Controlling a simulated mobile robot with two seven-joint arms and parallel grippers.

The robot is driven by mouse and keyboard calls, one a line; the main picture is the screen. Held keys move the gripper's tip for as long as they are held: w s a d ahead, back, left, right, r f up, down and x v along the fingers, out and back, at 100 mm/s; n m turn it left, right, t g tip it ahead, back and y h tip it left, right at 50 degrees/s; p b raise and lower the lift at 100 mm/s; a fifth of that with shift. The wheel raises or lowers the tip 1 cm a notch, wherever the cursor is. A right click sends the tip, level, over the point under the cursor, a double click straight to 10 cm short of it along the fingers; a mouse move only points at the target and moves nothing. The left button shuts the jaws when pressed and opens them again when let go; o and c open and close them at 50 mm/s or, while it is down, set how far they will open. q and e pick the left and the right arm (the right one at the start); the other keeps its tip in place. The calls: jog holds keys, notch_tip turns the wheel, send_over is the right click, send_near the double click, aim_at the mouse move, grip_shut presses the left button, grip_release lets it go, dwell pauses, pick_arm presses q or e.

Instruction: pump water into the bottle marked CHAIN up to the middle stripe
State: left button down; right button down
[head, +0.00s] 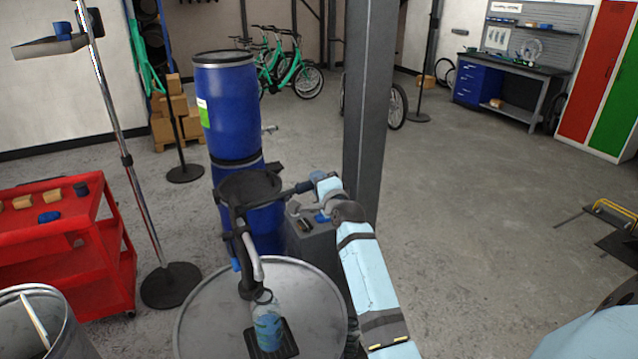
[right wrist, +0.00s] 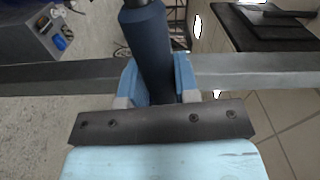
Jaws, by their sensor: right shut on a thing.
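The pump (head: 250,188) has a black head and a long handle (head: 297,188) reaching right to a dark blue grip. My right gripper (head: 319,181) is shut on that grip; the right wrist view shows the grip (right wrist: 150,50) between its fingers (right wrist: 156,78). The pump's grey spout (head: 257,268) bends down toward a bluish see-through bottle (head: 267,325). The bottle stands upright on a black mat (head: 285,346) on a round grey metal top (head: 210,315). I cannot read its marking, stripes or water level. My left gripper is out of view.
A tall blue barrel (head: 232,110) stands behind the pump. A grey post (head: 368,100) rises close to my right arm. A red cart (head: 75,255) with small blocks and a stand with a round base (head: 172,286) are at left. The floor at right is mostly open.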

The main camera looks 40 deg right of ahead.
jog(key=shift+r, duration=0.2)
jog(key=c, duration=0.9)
grip_release()
jog(key=shift+w, duration=0.1)
jog(key=shift+c, duration=0.2)
jog(key=shift+o, duration=0.4)
jog(key=shift+w+f, duration=0.15)
jog(key=shift+f, duration=0.05)
jog(key=shift+s+a+r+p, duration=0.1)
jog(key=shift+s+p, duration=0.2)
jog(key=shift+s, duration=0.25)
jog(key=p+v, duration=0.3)
jog(key=v, duration=0.9)
jog(key=shift+s+p, duration=0.3)
jog(key=shift+s, duration=0.1)
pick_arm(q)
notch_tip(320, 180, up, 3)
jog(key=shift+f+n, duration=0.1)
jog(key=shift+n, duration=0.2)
